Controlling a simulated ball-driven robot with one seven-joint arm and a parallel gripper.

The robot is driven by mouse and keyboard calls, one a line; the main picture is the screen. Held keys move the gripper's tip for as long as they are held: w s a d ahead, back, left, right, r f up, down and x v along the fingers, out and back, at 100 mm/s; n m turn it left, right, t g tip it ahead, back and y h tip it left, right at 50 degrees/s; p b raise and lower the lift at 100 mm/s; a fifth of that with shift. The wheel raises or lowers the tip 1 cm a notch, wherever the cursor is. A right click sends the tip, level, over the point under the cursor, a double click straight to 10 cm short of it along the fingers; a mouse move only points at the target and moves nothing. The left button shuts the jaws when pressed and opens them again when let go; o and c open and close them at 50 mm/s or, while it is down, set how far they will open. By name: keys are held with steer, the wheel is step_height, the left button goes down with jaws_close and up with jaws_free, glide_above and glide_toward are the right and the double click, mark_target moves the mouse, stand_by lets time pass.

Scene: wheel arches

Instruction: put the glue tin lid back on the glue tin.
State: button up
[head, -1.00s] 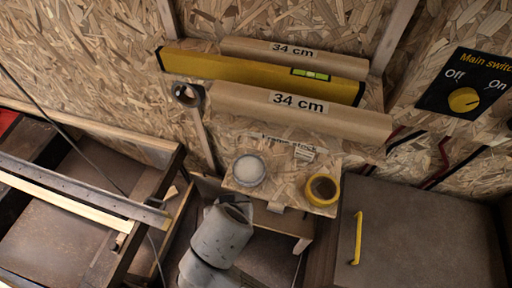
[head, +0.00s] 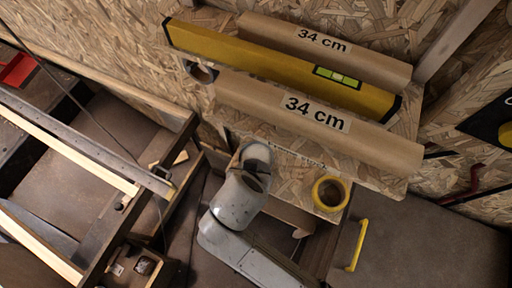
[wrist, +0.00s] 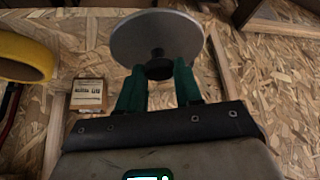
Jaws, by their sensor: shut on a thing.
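In the wrist view my gripper (wrist: 159,74) has its green fingers closed at the dark knob of the glue tin lid (wrist: 157,35), a round grey disc. The disc lies beyond the fingertips and hides what is behind it. In the head view my arm covers the gripper and the lid. The glue tin, a round grey tin with a pale inside in the earlier head view, is hidden now. I cannot tell whether the lid touches it.
A yellow ring-shaped thing (head: 330,193) is on the shelf right of my arm, and in the wrist view (wrist: 24,58) it is at left. A small labelled box (wrist: 88,94) is nearby. Paper rolls (head: 313,112) and a yellow spirit level (head: 280,70) lie behind.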

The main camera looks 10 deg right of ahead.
mark_target(262, 165)
steer(key=w, duration=0.2)
steer(key=w+d, duration=0.1)
steer(key=w, duration=0.1)
steer(key=w+d, duration=0.1)
steer(key=w, duration=0.1)
steer(key=shift+w+p, duration=0.4)
steer(key=shift+s, duration=0.15)
steer(key=shift+f, duration=0.1)
steer(key=shift+f, duration=0.5)
steer(key=o, duration=1)
steer(key=shift+r, duration=0.1)
